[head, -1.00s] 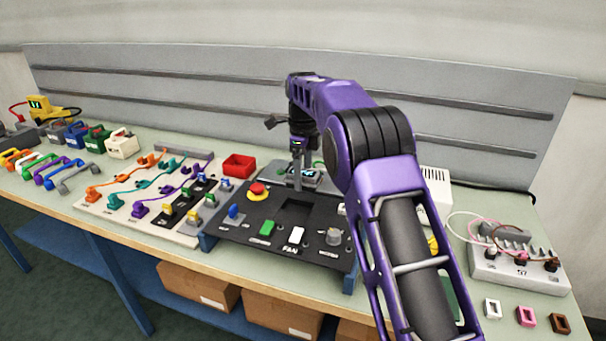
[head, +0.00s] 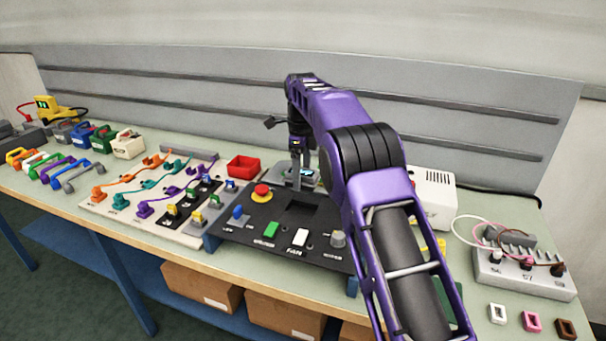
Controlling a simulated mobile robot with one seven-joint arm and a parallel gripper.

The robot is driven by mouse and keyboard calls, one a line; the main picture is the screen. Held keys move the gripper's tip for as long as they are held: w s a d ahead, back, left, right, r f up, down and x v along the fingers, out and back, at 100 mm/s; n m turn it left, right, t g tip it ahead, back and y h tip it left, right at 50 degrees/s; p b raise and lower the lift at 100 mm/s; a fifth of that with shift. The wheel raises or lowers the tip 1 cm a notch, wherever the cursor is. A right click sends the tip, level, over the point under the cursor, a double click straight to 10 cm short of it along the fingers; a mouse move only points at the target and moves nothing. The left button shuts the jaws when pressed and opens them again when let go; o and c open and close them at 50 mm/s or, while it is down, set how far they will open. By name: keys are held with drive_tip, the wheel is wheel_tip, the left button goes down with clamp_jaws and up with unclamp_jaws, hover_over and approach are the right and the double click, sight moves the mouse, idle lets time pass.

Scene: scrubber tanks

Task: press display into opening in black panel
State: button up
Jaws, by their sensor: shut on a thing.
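The black panel (head: 250,222) stands tilted on the bench on blue supports. It carries a dark rectangular opening (head: 299,207) in its upper middle. The display (head: 306,173), a small grey unit with a lit cyan screen, is just behind the panel's back edge. My gripper (head: 297,178) points down at the display, with its fingertips partly lost against it. It is shut on the display, beyond the opening. Whether the display is raised off the bench is too small to tell.
The panel also bears a red stop button (head: 262,190), green (head: 271,229) and white (head: 300,237) switches and a grey knob (head: 338,238). A red bin (head: 243,167) stands behind left. A white box (head: 436,199) stands to the right. A cable board (head: 135,190) is to the left.

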drive_tip(key=shift+f+b, duration=1.5)
drive_tip(key=shift+f, duration=2.35)
drive_tip(key=shift+p, duration=0.85)
drive_tip(key=shift+f, duration=0.15)
